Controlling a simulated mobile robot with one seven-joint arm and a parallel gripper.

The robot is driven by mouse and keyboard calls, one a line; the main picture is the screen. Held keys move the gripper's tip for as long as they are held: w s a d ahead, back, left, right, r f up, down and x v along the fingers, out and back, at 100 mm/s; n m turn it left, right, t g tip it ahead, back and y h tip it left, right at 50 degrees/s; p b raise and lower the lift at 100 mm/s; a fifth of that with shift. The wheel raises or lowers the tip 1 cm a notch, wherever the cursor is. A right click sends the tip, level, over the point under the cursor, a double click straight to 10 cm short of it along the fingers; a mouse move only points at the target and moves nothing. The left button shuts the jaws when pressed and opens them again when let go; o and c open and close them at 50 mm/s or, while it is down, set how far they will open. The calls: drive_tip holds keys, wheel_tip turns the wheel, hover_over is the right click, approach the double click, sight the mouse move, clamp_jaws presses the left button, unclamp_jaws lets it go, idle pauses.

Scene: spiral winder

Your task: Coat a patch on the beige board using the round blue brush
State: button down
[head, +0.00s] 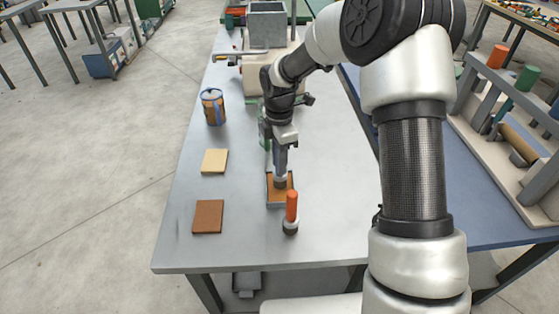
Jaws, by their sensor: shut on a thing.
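The beige board (214,161) lies flat on the left side of the grey table, with its top bare and plain. My gripper (281,148) points down over a small tray (270,202) to the right of the board. It is shut on the round brush (281,181), whose bluish-grey handle is mostly hidden between the fingers. The brush's round head is low over or in the brown-orange filling of the tray; I cannot tell whether it touches.
A brown board (208,216) lies nearer than the beige one. An orange-handled tool (291,208) stands just in front of the tray. A brown and blue can (213,107) stands behind the beige board. A beige machine (262,78) fills the table's far end.

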drive_tip(key=shift+f, duration=0.6)
idle(1.6)
drive_tip(key=shift+r+p, duration=2.65)
drive_tip(key=shift+r, duration=0.9)
